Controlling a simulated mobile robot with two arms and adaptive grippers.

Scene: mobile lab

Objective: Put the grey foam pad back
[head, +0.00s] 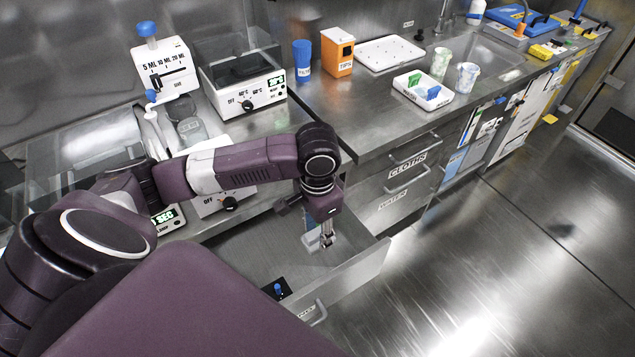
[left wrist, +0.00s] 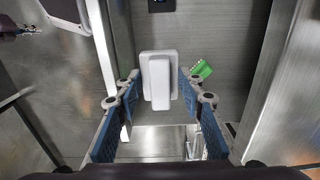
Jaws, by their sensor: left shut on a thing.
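My left gripper (head: 327,238) points down inside the open drawer (head: 350,285) in the head view. In the left wrist view its two blue-lined fingers (left wrist: 159,82) are shut on a pale, rounded block (left wrist: 158,57) with a narrower raised part. This block looks white to light grey; I cannot tell for sure that it is the grey foam pad. My right gripper is not in view.
A black item with a blue knob (head: 278,291) lies in the drawer near its front. A small green thing (left wrist: 201,69) is beside the gripper. The drawer walls stand close around it. The counter above holds a white tray (head: 423,92) and an orange box (head: 337,55).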

